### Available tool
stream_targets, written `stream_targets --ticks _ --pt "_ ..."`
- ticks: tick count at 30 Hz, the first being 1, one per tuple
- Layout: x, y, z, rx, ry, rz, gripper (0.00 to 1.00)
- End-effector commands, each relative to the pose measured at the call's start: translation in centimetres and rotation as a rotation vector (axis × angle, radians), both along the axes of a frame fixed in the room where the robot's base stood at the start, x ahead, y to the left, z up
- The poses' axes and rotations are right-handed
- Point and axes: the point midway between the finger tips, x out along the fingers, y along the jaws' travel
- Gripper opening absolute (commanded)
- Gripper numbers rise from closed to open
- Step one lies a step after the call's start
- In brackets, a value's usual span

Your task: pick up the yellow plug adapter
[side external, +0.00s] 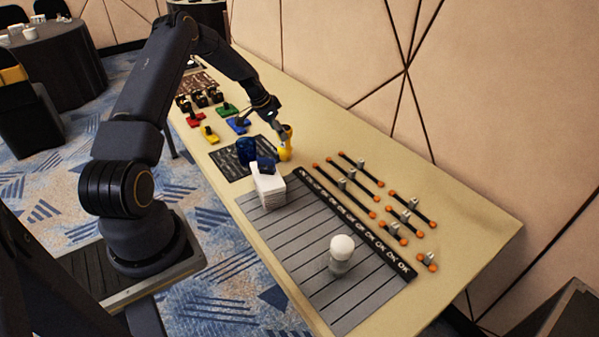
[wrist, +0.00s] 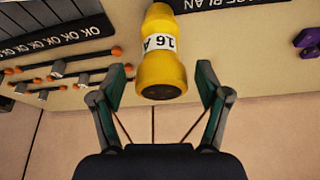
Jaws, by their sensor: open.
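The yellow plug adapter (wrist: 164,70) has a white label reading "16 A" and a dark round end. In the wrist view it lies between the two fingers of my gripper (wrist: 160,88), with a gap on each side. In the side external view the yellow plug adapter (side external: 285,150) stands on the table at the right edge of a dark mat, and my gripper (side external: 278,122) is right above it, fingers open. Whether a finger touches it cannot be told from the side.
A white stack (side external: 268,186) and a blue item (side external: 246,150) are close by on the left. A grey slatted board (side external: 310,230) carries a white-topped jar (side external: 341,250). Orange-ended bars (side external: 345,190) lie to the right.

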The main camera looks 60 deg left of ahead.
Motion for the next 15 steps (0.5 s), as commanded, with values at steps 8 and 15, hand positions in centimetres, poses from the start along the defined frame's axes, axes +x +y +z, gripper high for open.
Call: stream_targets --ticks 8,15 --pt "1.3 -0.2 -3.0 0.0 0.002 -0.001 0.75" --pt "2.2 -0.3 -5.1 0.0 0.001 -0.001 0.75"
